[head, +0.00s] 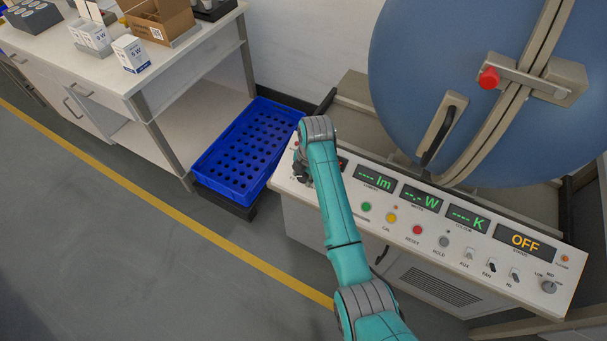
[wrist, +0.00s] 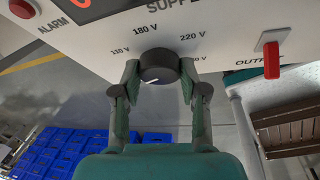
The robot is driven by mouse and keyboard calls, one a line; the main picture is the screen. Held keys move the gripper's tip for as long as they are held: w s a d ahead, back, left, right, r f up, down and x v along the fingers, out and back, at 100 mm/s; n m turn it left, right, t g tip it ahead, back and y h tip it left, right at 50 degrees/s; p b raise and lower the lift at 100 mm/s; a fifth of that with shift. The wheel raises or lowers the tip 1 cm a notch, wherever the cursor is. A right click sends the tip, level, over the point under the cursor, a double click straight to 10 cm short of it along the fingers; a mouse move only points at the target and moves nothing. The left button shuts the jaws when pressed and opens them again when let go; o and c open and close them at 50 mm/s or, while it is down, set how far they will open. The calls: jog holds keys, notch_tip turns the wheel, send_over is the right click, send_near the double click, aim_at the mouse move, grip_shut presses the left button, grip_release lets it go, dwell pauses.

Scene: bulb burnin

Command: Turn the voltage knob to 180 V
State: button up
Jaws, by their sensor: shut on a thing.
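The voltage knob (wrist: 157,63) is round and black and sits on the pale panel under printed labels, among them 180 V (wrist: 145,29) and 220 V (wrist: 192,37). My gripper (wrist: 158,75) is shut on the knob, one finger on each side. A short white mark shows on the knob's lower face and slants toward the lower left; I cannot tell for sure which label it matches. In the head view my gripper (head: 302,168) is at the left end of the console (head: 400,255), and my arm hides the knob.
A red output switch (wrist: 271,60) is right of the knob, and a red alarm part (wrist: 22,8) is to its left. A blue perforated crate (head: 205,165) stands left of the console. A large blue sphere (head: 440,70) rises behind it. The status display (head: 524,241) reads OFF.

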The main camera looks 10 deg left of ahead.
jog(key=m+t+y, duration=0.1)
jog(key=m, duration=0.1)
jog(key=m+t, duration=0.1)
jog(key=m, duration=0.2)
jog(key=shift+s+d+f+m+y, duration=0.1)
jog(key=shift+s+m+y, duration=0.05)
jog(key=shift+m+y, duration=0.2)
jog(key=m+t, duration=0.1)
jog(key=m, duration=0.1)
jog(key=m+t, duration=0.1)
jog(key=m, duration=0.2)
jog(key=shift+s+t+y, duration=0.1)
jog(key=shift+t+y, duration=0.15)
jog(key=shift+t, duration=0.05)
jog(key=m+t, duration=0.1)
jog(key=m, duration=0.1)
jog(key=m+t, duration=0.1)
jog(key=m, duration=0.2)
jog(key=shift+m+h, duration=0.25)
jog(key=shift+h, duration=0.15)
jog(key=m+t+h, duration=0.1)
jog(key=m, duration=0.1)
jog(key=m+t+h, duration=0.1)
jog(key=m, duration=0.2)
jog(key=shift+f+m, duration=0.1)
jog(key=shift+m, duration=0.3)
jog(key=o, duration=1.1)
jog(key=shift+o, duration=0.2)
jog(key=shift+s, duration=0.15)
